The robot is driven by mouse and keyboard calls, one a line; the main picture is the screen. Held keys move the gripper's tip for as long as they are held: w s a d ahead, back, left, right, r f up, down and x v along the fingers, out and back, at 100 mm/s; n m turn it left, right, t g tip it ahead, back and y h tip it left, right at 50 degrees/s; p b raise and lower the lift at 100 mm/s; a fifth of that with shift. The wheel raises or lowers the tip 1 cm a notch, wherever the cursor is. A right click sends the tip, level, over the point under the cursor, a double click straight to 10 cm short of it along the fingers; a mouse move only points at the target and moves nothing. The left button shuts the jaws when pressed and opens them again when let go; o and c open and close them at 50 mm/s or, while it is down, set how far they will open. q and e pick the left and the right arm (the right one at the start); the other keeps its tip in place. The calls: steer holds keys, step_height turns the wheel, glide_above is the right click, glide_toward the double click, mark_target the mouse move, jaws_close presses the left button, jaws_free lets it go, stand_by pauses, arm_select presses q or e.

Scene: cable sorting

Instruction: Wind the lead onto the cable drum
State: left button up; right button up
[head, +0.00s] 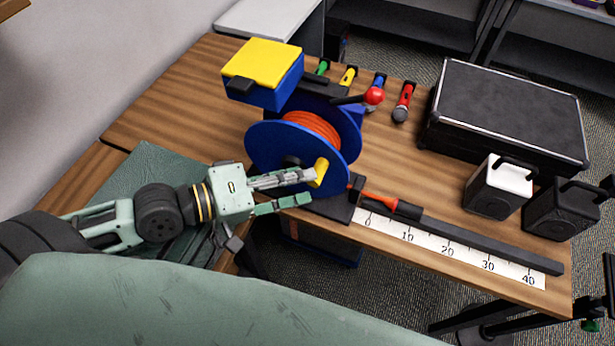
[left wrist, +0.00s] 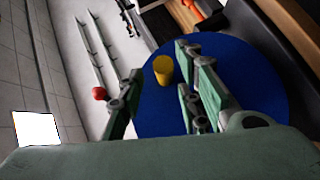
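The blue cable drum (head: 262,150) stands on the wooden table with orange lead (head: 312,126) wound between its flanges. A short orange length of lead with a black end (head: 405,210) lies along the dark rail right of the drum. A yellow crank handle (head: 320,172) sticks out from the near flange; it also shows in the left wrist view (left wrist: 163,69). My left gripper (head: 311,187) is open at the handle. In the left wrist view its fingers stand apart on either side of the handle; contact cannot be told. Dark and green parts at the right edge (head: 590,325) seem to be my right gripper, mostly cut off.
A yellow-lidded blue box (head: 265,62) sits above the drum, with a red-knobbed lever (head: 374,96) beside it. Several coloured microphones lie behind. A black case (head: 510,110), a white speaker (head: 498,188) and a black speaker (head: 560,210) stand right. A scale (head: 450,250) runs along the front edge.

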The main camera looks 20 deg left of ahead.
arm_select(q)
steer(key=shift+x, duration=1.3)
steer(key=shift+a, duration=0.1)
jaws_close()
steer(key=shift+r, duration=0.1)
